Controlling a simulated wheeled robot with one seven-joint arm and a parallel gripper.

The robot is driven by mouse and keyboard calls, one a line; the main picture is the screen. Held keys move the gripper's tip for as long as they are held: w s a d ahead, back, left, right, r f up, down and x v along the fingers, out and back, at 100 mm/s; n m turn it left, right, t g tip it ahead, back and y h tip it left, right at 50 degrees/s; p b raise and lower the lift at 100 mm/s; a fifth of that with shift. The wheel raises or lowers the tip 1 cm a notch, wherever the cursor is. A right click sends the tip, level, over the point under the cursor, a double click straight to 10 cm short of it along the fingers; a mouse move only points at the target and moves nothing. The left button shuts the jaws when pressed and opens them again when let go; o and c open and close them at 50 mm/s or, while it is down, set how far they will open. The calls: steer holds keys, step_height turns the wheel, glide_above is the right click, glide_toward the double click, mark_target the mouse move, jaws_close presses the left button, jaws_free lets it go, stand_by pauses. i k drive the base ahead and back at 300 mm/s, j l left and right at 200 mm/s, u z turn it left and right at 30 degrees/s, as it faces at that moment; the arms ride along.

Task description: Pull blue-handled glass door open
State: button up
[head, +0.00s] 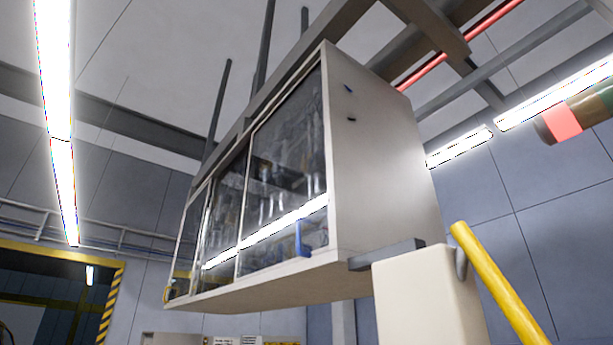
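A wall-type cabinet with a pale grey body (380,160) hangs in the middle of the head view, seen from below and tilted in the picture. Its front has glass doors. The nearest glass door (285,165) carries a short blue handle (302,238) near its lower right corner. This door looks shut, flush with the cabinet front. Reflections on the glass blur what is behind it. My gripper is not in view.
A cream box-shaped body (428,297) and a slanting yellow bar (497,283) stand at lower right. A banded cylinder with a red part (563,123) juts in at upper right. A striped doorway frame (110,300) is at lower left. Beams and a red pipe (455,45) run overhead.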

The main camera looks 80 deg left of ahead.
mark_target(304, 254)
steer(key=i+l+u, duration=0.1)
steer(key=u, duration=0.3)
steer(key=i+l+u, duration=0.1)
steer(key=u, duration=0.3)
steer(key=l+u, duration=0.25)
steer(key=u, duration=1.85)
steer(key=i+l, duration=0.05)
steer(key=l, duration=0.05)
